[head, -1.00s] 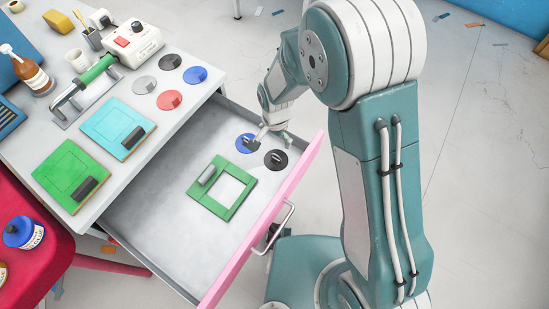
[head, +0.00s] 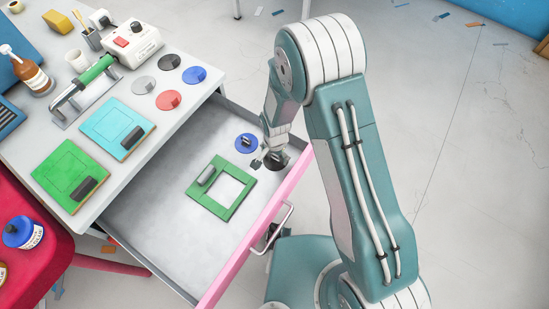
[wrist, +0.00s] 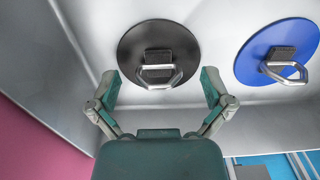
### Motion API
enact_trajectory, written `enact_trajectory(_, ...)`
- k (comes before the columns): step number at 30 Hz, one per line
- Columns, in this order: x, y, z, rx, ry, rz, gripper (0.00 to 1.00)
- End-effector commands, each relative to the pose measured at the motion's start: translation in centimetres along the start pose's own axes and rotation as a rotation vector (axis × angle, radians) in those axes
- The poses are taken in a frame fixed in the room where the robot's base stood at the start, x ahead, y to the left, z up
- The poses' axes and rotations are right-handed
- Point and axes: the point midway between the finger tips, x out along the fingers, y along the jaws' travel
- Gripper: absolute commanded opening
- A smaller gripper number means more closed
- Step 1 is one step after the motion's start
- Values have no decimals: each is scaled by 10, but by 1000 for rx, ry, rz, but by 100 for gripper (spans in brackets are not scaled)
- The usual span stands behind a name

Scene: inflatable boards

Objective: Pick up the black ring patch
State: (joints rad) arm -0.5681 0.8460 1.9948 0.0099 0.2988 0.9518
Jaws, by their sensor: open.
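The black ring patch (wrist: 130,46) lies flat on the drawer floor, a round disc with a metal ring handle on top. In the head view the black ring patch (head: 281,157) is partly hidden by my arm. My gripper (wrist: 159,88) is open and empty, its two fingers spread to either side of the black patch's ring. In the head view my gripper (head: 263,162) is beside the black patch; its fingertips are small there. The blue ring patch (wrist: 250,58) lies to the right in the wrist view and shows in the head view too (head: 244,141).
The open drawer (head: 165,235) has a pink front (head: 258,232) close to the black patch. A green square frame (head: 207,203) lies in the drawer. Several discs, including a red one (head: 169,99), lie on the table above, with green and cyan boards.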

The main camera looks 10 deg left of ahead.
Motion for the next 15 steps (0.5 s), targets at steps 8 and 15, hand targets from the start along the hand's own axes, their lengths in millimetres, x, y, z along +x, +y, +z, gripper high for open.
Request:
enact_trajectory(8, 0, -1, 0, -2, 1, 2, 15)
enact_trajectory(15, 1, -1, 1, -2, 0, 3, 15)
